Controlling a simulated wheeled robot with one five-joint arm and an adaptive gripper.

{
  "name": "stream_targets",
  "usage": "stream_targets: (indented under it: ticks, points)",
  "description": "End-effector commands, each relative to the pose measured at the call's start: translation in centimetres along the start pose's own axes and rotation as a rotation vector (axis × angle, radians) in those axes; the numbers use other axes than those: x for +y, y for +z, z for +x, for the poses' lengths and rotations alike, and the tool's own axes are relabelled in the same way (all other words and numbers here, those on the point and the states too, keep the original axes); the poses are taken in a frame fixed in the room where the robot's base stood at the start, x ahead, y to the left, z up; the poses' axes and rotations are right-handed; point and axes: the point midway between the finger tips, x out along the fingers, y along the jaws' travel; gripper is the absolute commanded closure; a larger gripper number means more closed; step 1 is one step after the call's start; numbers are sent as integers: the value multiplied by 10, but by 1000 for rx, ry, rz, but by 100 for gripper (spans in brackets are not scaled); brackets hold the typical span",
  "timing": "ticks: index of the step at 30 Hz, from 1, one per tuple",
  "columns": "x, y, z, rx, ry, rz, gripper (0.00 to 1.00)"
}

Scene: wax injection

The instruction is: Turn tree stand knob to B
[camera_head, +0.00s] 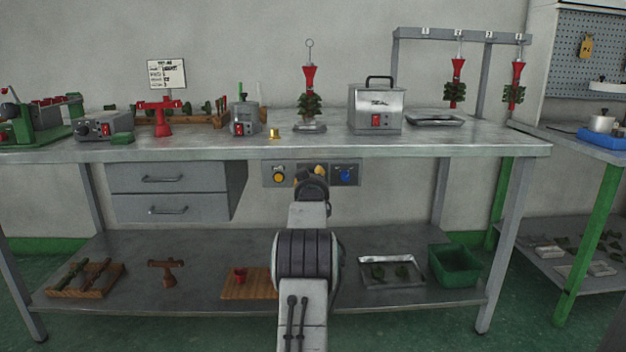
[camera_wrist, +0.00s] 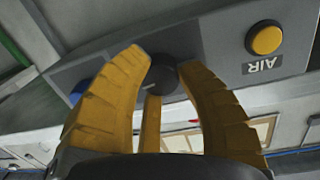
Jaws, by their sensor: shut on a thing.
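The control panel (camera_head: 268,175) is fixed under the bench's front edge, and my gripper (camera_head: 318,170) is at its middle. In the wrist view, my gripper (camera_wrist: 167,65) has its yellow fingers closed around a dark round knob (camera_wrist: 170,78) on the grey panel (camera_wrist: 215,45). The fingers partly cover the knob, and its pointer and any A or B marks cannot be made out. In the head view my arm hides the knob. A red wax tree (camera_head: 309,78) with green pieces stands upright on its stand (camera_head: 310,126) on the bench, above the panel.
A yellow button (camera_wrist: 265,38) marked AIR and a blue button (camera_head: 345,173) flank the knob. Drawers (camera_head: 165,178) hang left of the panel. The bench top (camera_head: 400,145) overhangs my gripper, and a lower shelf (camera_head: 210,260) holds trays and a green bin (camera_head: 455,265).

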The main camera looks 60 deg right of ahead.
Motion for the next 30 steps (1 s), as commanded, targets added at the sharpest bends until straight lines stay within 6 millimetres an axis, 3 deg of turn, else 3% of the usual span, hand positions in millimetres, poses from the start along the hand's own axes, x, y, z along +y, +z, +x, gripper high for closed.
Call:
stream_targets:
  ticks: [12, 13, 21, 30]
  points:
    - [-3, 0, 0, 0, -4, 5, 100]
    - [-3, 0, 0, 0, -4, 5, 64]
    - [-2, 0, 0, 0, -2, 4, 40]
    - [-1, 0, -1, 0, -1, 4, 40]
